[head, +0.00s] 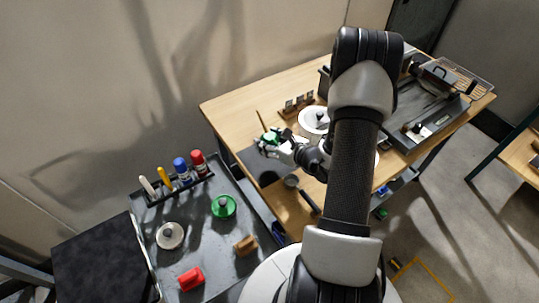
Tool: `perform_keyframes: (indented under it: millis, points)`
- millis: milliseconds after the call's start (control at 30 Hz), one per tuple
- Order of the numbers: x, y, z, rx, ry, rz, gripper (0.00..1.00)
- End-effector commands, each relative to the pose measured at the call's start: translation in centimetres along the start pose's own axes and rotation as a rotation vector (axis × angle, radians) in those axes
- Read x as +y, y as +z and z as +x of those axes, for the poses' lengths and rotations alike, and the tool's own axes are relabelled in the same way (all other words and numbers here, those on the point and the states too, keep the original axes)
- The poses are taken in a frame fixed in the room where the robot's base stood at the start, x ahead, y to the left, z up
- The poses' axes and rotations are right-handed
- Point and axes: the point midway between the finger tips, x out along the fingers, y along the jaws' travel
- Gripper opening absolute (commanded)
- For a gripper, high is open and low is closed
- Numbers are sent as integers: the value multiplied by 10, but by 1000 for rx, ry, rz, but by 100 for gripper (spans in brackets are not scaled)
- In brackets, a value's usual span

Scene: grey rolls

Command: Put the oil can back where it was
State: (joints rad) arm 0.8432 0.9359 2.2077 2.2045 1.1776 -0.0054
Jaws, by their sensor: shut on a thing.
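The oil can (270,135) appears as a small green body with a thin brown spout pointing up and slightly left. It is at the left part of the wooden workbench (235,108), over or near a dark mat (262,168). My gripper (268,143) is shut on the green can, and its fingers hide part of it. I cannot tell whether the can touches the bench or hangs above it. My arm hides the middle of the bench.
A grey cart (212,262) at lower left holds a green round thing (223,207), a white round thing (171,236), a red cylinder (190,278) and a brown block (246,245). Several upright bottles and sticks (181,170) stand in its rack. A dark machine (425,110) fills the bench's right.

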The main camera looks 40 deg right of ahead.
Motion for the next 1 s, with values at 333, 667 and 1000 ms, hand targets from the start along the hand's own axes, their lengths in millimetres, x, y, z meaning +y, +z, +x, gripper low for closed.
perform_keyframes:
  millis: [333, 667, 1000]
  points:
    - [0, -31, 13, -1, 0, 0, 30]
    - [0, -50, 22, -3, -1, -2, 30]
    - [0, -54, 23, -1, 0, -1, 59]
